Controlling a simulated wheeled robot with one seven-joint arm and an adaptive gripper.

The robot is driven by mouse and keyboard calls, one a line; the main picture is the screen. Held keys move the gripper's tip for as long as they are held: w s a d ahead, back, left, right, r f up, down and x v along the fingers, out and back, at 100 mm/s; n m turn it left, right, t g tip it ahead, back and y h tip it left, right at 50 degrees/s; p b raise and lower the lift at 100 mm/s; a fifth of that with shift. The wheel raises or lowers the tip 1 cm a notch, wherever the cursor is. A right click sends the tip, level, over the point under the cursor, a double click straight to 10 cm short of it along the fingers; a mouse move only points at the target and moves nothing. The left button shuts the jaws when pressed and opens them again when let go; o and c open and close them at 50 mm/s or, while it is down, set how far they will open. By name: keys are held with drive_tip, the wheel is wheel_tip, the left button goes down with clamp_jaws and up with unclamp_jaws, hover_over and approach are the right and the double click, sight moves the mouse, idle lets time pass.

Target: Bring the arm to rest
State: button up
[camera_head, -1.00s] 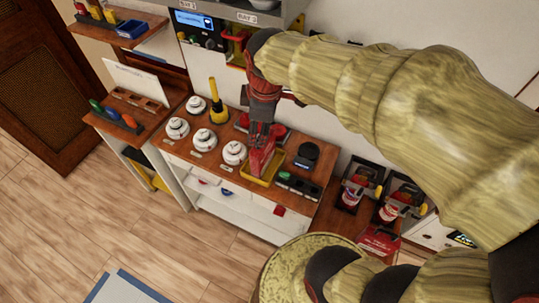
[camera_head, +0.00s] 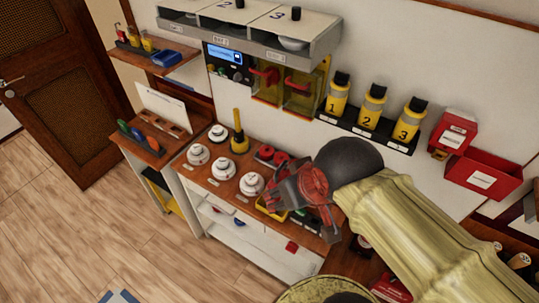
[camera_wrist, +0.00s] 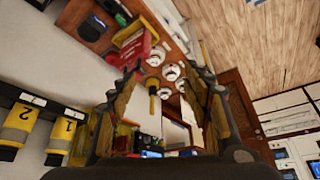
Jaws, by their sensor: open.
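My gripper (camera_head: 300,200) hangs in front of the right part of the wooden bench top, at the end of my yellow-sleeved arm. In the wrist view its two fingers (camera_wrist: 165,80) are spread apart with nothing held between them. A red block (camera_wrist: 135,52) stands by a yellow tray (camera_wrist: 127,30), beyond the left finger in that view. In the head view the gripper hides much of the yellow tray (camera_head: 268,209).
White round devices (camera_head: 250,184) and a yellow-handled tool (camera_head: 239,135) stand on the bench. Numbered yellow bottles (camera_head: 371,105) and red wall bins (camera_head: 484,174) are near my arm. A bay shelf (camera_head: 250,34) overhangs the bench.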

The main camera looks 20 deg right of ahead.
wheel_tip(320, 180, down, 9)
drive_tip(key=b, duration=0.9)
drive_tip(key=shift+f, duration=0.2)
